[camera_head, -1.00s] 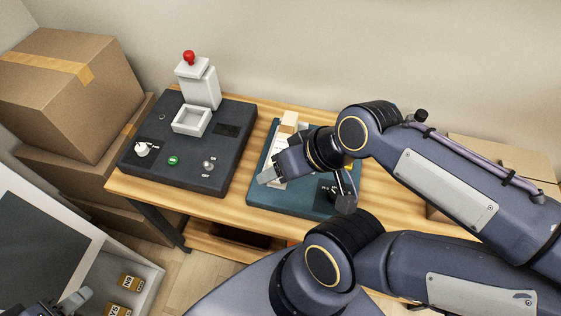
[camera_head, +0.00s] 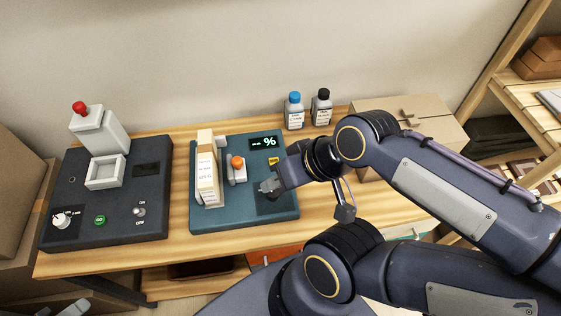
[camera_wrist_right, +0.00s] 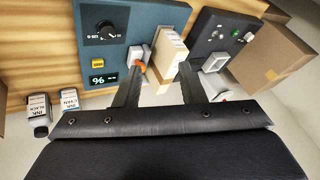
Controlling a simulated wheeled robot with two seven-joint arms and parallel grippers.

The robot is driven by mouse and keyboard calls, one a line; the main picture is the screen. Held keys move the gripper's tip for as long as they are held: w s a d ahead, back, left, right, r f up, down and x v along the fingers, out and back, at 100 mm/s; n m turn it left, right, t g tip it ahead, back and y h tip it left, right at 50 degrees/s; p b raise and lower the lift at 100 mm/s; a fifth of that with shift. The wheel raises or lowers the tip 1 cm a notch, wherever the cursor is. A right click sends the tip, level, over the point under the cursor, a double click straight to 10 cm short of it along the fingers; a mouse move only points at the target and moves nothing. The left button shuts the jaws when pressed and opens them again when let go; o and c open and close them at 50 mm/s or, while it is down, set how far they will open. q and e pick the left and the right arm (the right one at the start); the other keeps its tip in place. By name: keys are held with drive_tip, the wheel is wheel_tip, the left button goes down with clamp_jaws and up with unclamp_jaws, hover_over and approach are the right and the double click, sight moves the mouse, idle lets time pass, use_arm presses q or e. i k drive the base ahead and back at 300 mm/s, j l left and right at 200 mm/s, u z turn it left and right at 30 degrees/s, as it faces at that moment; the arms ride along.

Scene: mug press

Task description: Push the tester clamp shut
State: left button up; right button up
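The teal tester (camera_head: 222,218) sits on the wooden table, with a lit % display (camera_head: 264,142). A tall cream box (camera_head: 208,180) stands upright on its left part. To the box's right is the white clamp (camera_head: 238,174) with an orange knob (camera_head: 237,161); a gap shows between clamp and box. My right gripper (camera_head: 270,188) is over the tester's right part, right of the clamp. In the right wrist view its fingers (camera_wrist_right: 161,82) are apart and empty, with the orange knob (camera_wrist_right: 140,67) beside the left fingertip. Only a tip of my left gripper (camera_head: 76,307) shows at lower left.
A dark machine (camera_head: 145,222) with a red-knobbed press (camera_head: 98,130) stands left of the tester. Two bottles, blue-capped (camera_head: 294,112) and black-capped (camera_head: 321,108), stand behind. A cardboard box (camera_head: 400,115) is at back right, and shelves (camera_head: 530,90) are beyond.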

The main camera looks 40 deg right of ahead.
sight(236, 166)
drive_tip(key=z, duration=0.85)
drive_tip(key=l+z, duration=0.2)
drive_tip(key=l, duration=0.9)
drive_tip(key=i, duration=0.05)
